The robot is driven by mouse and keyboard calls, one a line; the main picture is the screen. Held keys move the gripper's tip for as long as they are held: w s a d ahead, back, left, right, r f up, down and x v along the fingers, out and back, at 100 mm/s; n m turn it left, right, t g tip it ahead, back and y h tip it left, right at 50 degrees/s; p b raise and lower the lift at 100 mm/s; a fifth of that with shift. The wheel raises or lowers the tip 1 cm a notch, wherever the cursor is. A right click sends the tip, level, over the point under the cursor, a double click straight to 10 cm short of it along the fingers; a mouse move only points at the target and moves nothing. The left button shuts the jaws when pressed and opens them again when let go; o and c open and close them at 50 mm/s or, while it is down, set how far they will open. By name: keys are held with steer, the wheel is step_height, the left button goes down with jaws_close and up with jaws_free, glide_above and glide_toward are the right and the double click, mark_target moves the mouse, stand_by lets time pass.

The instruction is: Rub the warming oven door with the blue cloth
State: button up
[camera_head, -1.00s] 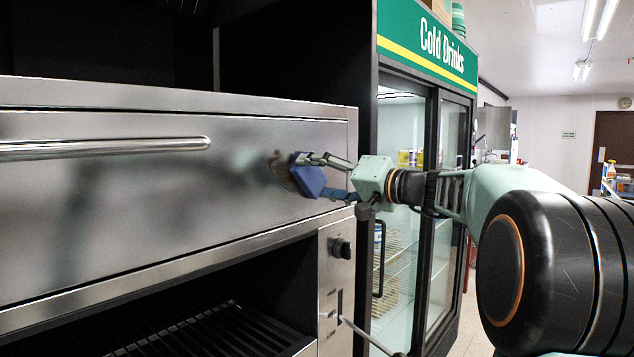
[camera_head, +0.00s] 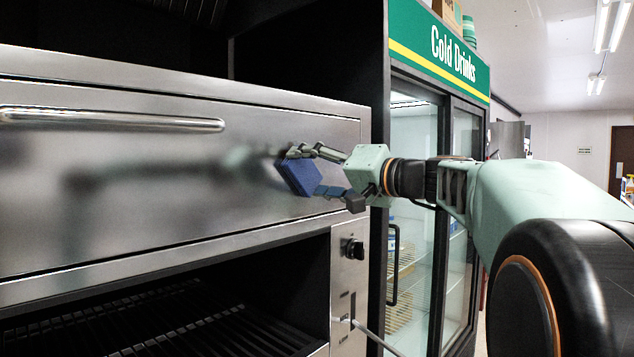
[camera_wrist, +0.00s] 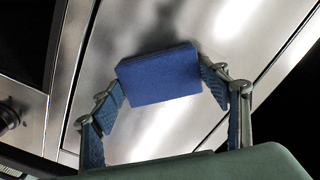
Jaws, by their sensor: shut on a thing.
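The warming oven door (camera_head: 150,180) is a wide brushed-steel panel with a long bar handle (camera_head: 110,121) near its top left. The blue cloth (camera_head: 297,178) is a folded, block-like pad at the right part of the door. My gripper (camera_head: 318,172) is shut on it, and the pad lies against or very close to the steel; exact contact is hard to tell. In the wrist view the cloth (camera_wrist: 160,75) sits between my two fingers, with the steel door (camera_wrist: 130,35) behind it. In the head view, the door near the pad shows blurred dark reflections.
A control panel with a black knob (camera_head: 354,249) and a lever (camera_head: 372,335) is below right of the door. An open rack bay (camera_head: 180,320) lies beneath it. A cold drinks fridge (camera_head: 437,50) stands to the right, behind my arm.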

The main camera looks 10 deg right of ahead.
mark_target(318, 160)
steer(key=shift+s+a+b, duration=0.35)
steer(key=shift+s+a, duration=0.1)
steer(key=shift+a, duration=0.3)
steer(key=shift+s+a+f+b, duration=0.2)
steer(key=shift+a+b, duration=0.1)
steer(key=shift+b, duration=0.15)
steer(key=shift+s+a+r+b, duration=0.1)
steer(key=shift+s+a+b, duration=0.3)
steer(key=shift+a+b, duration=0.15)
steer(key=shift+s+a+b, duration=0.4)
steer(key=shift+a, duration=0.2)
steer(key=shift+r+p, duration=0.9)
steer(key=shift+r, duration=0.5)
steer(key=shift+w+d+f, duration=0.1)
steer(key=shift+w+d, duration=0.45)
steer(key=shift+d, duration=0.3)
steer(key=shift+w+d, duration=0.55)
steer(key=shift+d, duration=0.25)
steer(key=shift+w+d+p, duration=0.3)
steer(key=shift+w+d, duration=0.35)
steer(key=shift+d, duration=0.3)
steer(key=shift+w+d+p, duration=0.3)
steer(key=shift+w+d, duration=0.35)
steer(key=shift+d, duration=0.35)
steer(key=shift+w+d+p, duration=0.3)
steer(key=shift+w+d, duration=0.35)
steer(key=shift+d, duration=0.3)
steer(key=shift+w+d, duration=0.15)
steer(key=shift+d, duration=0.1)
